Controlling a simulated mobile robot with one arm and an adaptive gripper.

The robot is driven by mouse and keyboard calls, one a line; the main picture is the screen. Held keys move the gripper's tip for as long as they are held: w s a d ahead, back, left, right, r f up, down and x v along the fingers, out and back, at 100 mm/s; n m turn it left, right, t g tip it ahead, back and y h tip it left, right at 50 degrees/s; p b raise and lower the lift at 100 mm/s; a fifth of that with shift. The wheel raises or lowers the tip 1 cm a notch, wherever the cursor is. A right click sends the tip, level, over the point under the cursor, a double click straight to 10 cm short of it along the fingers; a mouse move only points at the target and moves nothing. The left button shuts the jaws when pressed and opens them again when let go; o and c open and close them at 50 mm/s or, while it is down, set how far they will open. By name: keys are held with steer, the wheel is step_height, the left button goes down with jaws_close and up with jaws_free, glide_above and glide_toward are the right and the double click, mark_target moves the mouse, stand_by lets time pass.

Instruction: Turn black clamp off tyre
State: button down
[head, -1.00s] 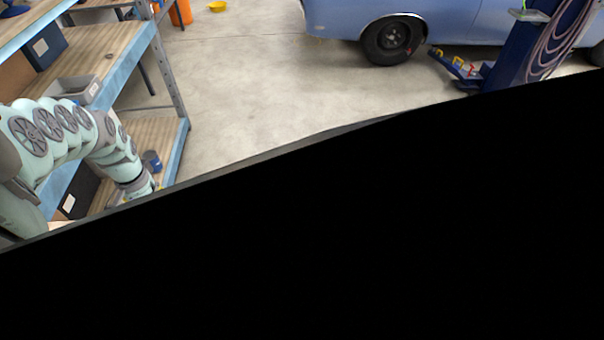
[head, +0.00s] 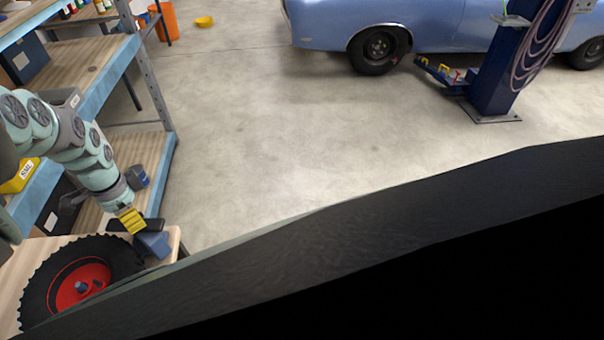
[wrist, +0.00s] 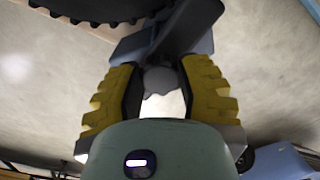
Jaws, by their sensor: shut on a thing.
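The tyre (head: 37,279), black with a red hub, lies on a wooden tabletop at lower left in the head view. Part of its tread also shows at the top of the wrist view (wrist: 95,10). A dark blue-grey clamp (head: 153,243) sits at the tyre's right edge; its body shows in the wrist view (wrist: 195,28). My gripper (head: 134,222) reaches down to the clamp with yellow ribbed fingers. In the wrist view its fingers (wrist: 159,92) are closed around a rounded grey knob (wrist: 160,78) below the clamp body. The clamp's contact with the tyre is unclear.
A shelf unit (head: 158,155) stands at left, close to my arm. A large dark surface (head: 330,245) very near the camera hides the lower right. Open concrete floor lies beyond, with a blue car (head: 330,22) and a lift post (head: 497,70).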

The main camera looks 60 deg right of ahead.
steer(key=m, duration=0.4)
steer(key=shift+d+b, duration=0.15)
steer(key=shift+b, duration=0.25)
steer(key=shift+m, duration=1.6)
steer(key=shift+s, duration=0.1)
steer(key=shift+c, duration=2.4)
jaws_free()
steer(key=shift+r, duration=0.1)
